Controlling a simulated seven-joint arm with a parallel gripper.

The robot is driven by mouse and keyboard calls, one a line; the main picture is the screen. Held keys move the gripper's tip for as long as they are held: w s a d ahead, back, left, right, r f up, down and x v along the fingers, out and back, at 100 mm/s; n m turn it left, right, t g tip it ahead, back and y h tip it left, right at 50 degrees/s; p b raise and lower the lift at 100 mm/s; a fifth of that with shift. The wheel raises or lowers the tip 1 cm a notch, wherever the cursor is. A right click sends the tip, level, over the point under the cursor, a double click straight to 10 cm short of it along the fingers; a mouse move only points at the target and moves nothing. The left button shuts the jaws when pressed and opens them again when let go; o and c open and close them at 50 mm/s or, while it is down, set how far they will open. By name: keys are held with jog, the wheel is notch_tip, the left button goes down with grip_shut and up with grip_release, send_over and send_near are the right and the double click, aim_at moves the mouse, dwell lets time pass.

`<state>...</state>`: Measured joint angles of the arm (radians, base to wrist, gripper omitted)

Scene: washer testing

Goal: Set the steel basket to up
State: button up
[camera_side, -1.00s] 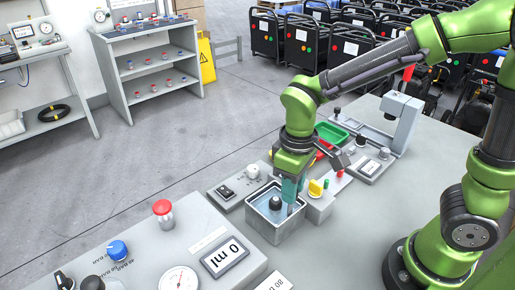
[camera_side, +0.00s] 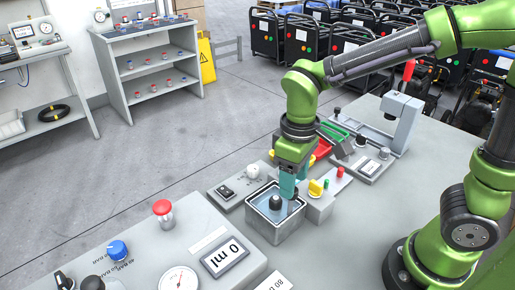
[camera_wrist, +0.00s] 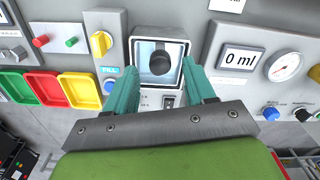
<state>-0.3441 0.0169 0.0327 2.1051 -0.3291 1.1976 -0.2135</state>
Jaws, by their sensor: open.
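I cannot clearly make out the basket's own outline or height. In the wrist view, the tank (camera_wrist: 160,33) is ahead of my gripper (camera_wrist: 163,84), and the black knob (camera_wrist: 160,63) lies between the lines of the two teal fingers. The fingers are wide apart with nothing between them. In the side view, my gripper (camera_side: 289,187) is above the tank's back right part, apart from the knob.
A yellow knob (camera_side: 316,188) is on the block right of the tank. A switch box (camera_side: 228,191) stands to its left. Red (camera_side: 320,150) and green trays lie behind. The 0 ml display panel (camera_side: 224,257) is in front.

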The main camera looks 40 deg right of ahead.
notch_tip(320, 180, up, 15)
dwell(0.3)
jog(key=shift+r, duration=0.1)
jog(key=s+d+f+m+t+y, duration=0.2)
jog(key=s+d+f+m+t, duration=0.3)
jog(key=d+f+m+t, duration=0.1)
jog(key=shift+s+d+f+m+t, duration=0.2)
jog(key=shift+d+m+t, duration=0.35)
jog(key=shift+d, duration=0.6)
dwell(0.7)
